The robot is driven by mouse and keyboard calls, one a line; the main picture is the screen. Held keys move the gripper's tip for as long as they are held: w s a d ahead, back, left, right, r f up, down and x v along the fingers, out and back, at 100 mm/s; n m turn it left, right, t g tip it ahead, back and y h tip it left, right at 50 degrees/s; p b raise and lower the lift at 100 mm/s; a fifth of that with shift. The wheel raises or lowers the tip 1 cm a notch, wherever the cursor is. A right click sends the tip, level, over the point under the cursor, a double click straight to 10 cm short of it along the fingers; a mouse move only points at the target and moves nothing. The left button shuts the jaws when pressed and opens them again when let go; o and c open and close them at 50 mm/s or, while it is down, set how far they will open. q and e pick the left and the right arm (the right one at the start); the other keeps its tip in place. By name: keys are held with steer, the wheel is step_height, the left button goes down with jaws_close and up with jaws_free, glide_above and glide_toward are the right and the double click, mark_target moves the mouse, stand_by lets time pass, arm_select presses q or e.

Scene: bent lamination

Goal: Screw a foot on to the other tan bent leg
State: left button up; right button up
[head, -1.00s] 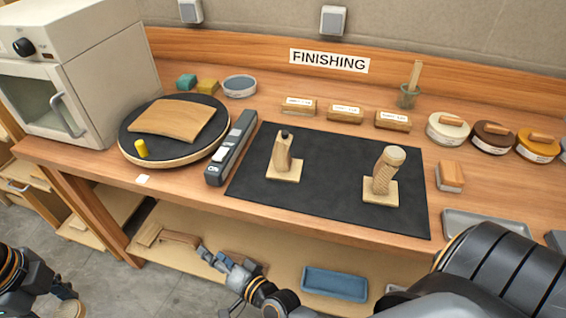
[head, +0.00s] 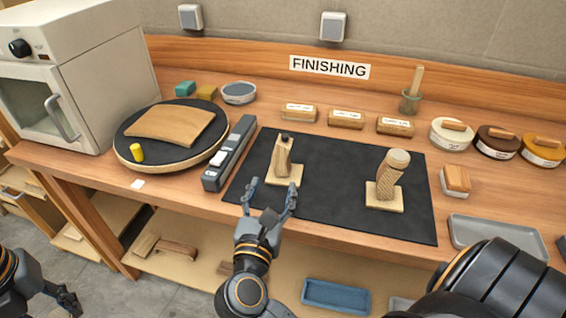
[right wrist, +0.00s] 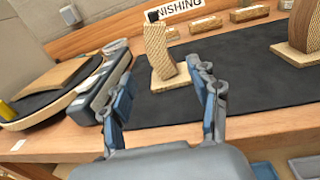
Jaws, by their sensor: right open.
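Two tan bent legs stand upright on square bases on the black mat. The left leg (head: 283,157) has a small dark piece on top; it also shows in the right wrist view (right wrist: 159,52). The right leg (head: 388,180) has a patterned side and a round, pale cap on top. My right gripper (head: 269,187) is open and empty at the mat's front edge, just in front of the left leg. In the right wrist view its fingers (right wrist: 160,74) are spread, with the left leg beyond them. My left gripper (head: 66,299) is low at the bottom left, below the bench; its opening is unclear.
A round turntable (head: 130,158) with a curved wood sheet and yellow piece stands left. A long grey tool (head: 230,154) lies beside the mat (head: 335,180). Labelled blocks and round tins line the back. A grey tray (head: 497,234) sits at right. Bare mat lies between the legs.

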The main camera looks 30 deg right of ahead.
mark_target(279, 158)
arm_select(q)
step_height(279, 158, up, 2)
steer(key=shift+r+p, duration=0.1)
steer(key=shift+p, duration=0.95)
arm_select(e)
steer(key=x, duration=0.6)
steer(key=shift+w+d, duration=0.15)
steer(key=shift+w, duration=0.05)
steer(key=shift+w+d, duration=0.2)
arm_select(q)
steer(key=shift+r+p, duration=0.3)
arm_select(e)
steer(key=shift+w+d+r, duration=0.15)
steer(key=shift+w+d, duration=0.05)
steer(key=shift+w, duration=0.1)
arm_select(q)
steer(key=shift+r+p, duration=0.65)
steer(key=shift+p, duration=0.05)
arm_select(e)
steer(key=x, duration=0.3)
steer(key=shift+w+d, duration=0.1)
steer(key=shift+w, duration=0.25)
steer(key=shift+w+d, duration=0.25)
steer(key=shift+d, duration=0.05)
